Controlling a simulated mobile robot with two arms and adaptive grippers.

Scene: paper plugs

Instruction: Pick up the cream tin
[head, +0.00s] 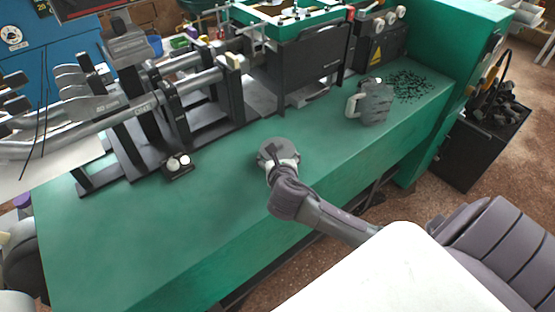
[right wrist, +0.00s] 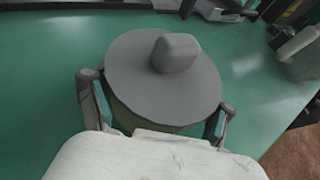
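A round tin with a flat grey lid and a blocky grey knob stands on the green bench, in the head view (head: 268,148) and large in the right wrist view (right wrist: 130,75). A strip of its olive-tan side shows below the lid; most of the side is hidden. My right gripper (head: 283,168) is at the tin's near side. In the right wrist view my right gripper (right wrist: 160,95) has one finger on each side of the tin. Whether the fingers press on it cannot be told. My left gripper is not in view.
The green bench (head: 120,235) is clear left of and in front of the tin. A grey jug (head: 375,105) stands to the right, near dark scattered bits (head: 410,86). A metal pipe rig (head: 190,95) fills the back left, with a small black-and-white part (head: 177,166) before it.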

